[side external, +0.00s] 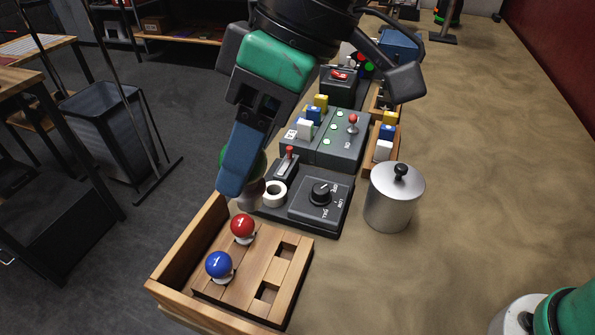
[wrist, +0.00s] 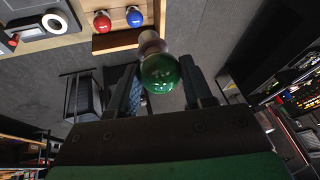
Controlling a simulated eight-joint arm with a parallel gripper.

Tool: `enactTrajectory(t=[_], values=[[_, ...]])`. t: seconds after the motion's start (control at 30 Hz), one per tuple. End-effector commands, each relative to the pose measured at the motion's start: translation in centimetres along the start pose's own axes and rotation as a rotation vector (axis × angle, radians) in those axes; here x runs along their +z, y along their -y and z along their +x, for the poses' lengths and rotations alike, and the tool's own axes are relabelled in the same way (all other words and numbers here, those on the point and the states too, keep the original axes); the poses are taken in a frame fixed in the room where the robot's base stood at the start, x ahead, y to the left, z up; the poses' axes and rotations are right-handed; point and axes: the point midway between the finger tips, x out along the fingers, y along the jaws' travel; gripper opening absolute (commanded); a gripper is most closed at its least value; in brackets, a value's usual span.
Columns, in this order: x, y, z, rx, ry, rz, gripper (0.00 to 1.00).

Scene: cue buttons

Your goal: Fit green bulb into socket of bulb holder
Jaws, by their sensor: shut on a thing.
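The green bulb (wrist: 161,73) is between the two fingers of my gripper (wrist: 157,66) in the wrist view, its pale base (wrist: 151,42) pointing away from my palm. In the side view my gripper (side external: 240,168) is shut on the bulb, whose green glass (side external: 257,163) is mostly hidden behind a blue finger. A white ring-shaped socket (side external: 273,194), which looks like the bulb holder, sits on a dark panel to the right of the bulb. It also shows at the upper left of the wrist view (wrist: 54,22). The bulb is held apart from it.
A wooden tray (side external: 168,263) in front holds a red bulb (side external: 242,226) and a blue bulb (side external: 219,265). A knob panel (side external: 318,203), a red-handled slider (side external: 287,163) and a metal canister (side external: 394,197) stand to the right.

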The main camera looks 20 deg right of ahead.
Motion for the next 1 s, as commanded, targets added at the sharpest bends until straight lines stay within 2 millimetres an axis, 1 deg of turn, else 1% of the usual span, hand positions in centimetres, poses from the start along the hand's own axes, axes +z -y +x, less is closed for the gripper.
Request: enactTrajectory(t=[0.37,0.47,0.57,0.67,0.7,0.8,0.9,1.0], values=[[-0.1,0.0,-0.1,0.001,0.000,0.002,0.00],[-0.4,-1.0,0.4,0.012,-0.006,0.027,0.00],[-0.9,-3.6,1.7,0.040,-0.020,0.097,0.00],[-1.3,-7.5,3.6,0.082,-0.040,0.194,0.00],[-1.2,-9.1,4.3,0.099,-0.048,0.234,0.00],[-0.9,-12.8,6.0,0.136,-0.068,0.329,0.00],[-0.2,-15.7,7.2,0.167,-0.085,0.403,0.00],[0.3,-17.6,8.0,0.187,-0.096,0.450,0.00]])
